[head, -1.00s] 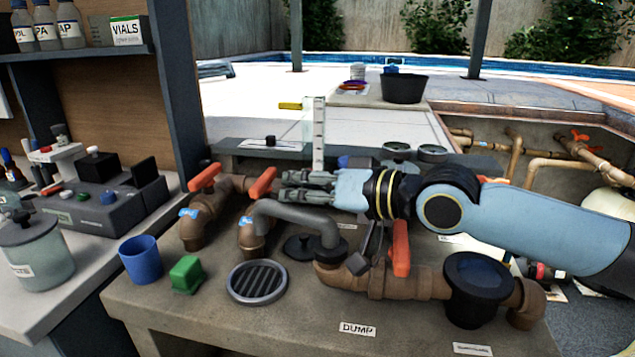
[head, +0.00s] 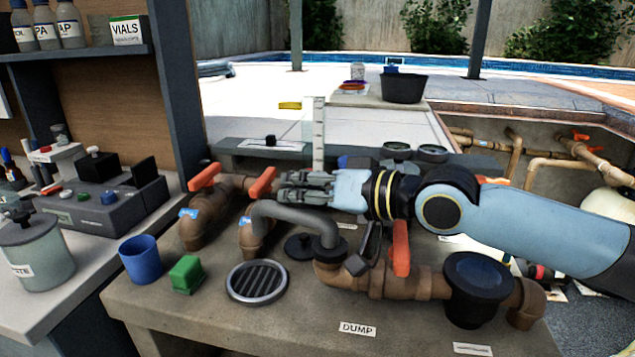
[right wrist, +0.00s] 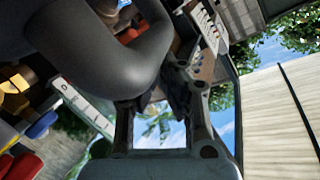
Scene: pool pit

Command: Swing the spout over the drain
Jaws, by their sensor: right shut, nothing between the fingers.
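The spout (head: 290,212) is a grey curved pipe that rises from a brown pipe fitting and reaches left. Its left end bends down at a brown upright pipe (head: 251,246); I cannot tell whether they touch. The drain (head: 257,283) is a round slotted grate on the bench, in front of that end. My right gripper (head: 284,187) is shut and empty, just behind the spout and pointing left, close to an orange handle (head: 263,182). In the right wrist view the spout (right wrist: 105,58) looms large beside the fingers (right wrist: 152,105). My left gripper is not in view.
A blue cup (head: 141,259) and a green block (head: 186,274) stand left of the drain. A black lid (head: 303,247) lies beneath the spout. An orange lever (head: 400,248) and a black funnel (head: 476,285) are to the right. The bench front by the DUMP label (head: 357,329) is clear.

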